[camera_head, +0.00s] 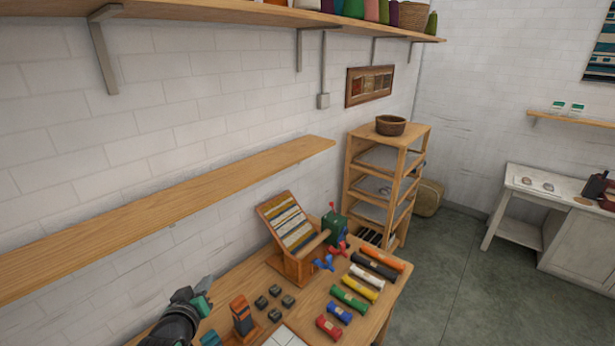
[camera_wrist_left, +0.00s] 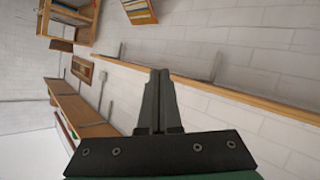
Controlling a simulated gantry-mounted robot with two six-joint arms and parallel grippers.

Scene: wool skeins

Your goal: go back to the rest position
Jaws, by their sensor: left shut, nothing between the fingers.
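My left gripper (camera_head: 203,290) shows at the lower left of the head view, over the near left part of the wooden table (camera_head: 245,278). In the left wrist view, its two dark fingers (camera_wrist_left: 158,76) lie together, shut with nothing between them. Behind the fingers the wrist view shows the white brick wall and a long wooden shelf. The right gripper is not in view.
Several wool skeins, including an orange one (camera_head: 383,258) and a green one (camera_head: 348,299), lie on the table's right side. A wooden rack (camera_head: 285,222) stands behind them. A long empty shelf (camera_head: 170,212) runs along the wall above the left arm.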

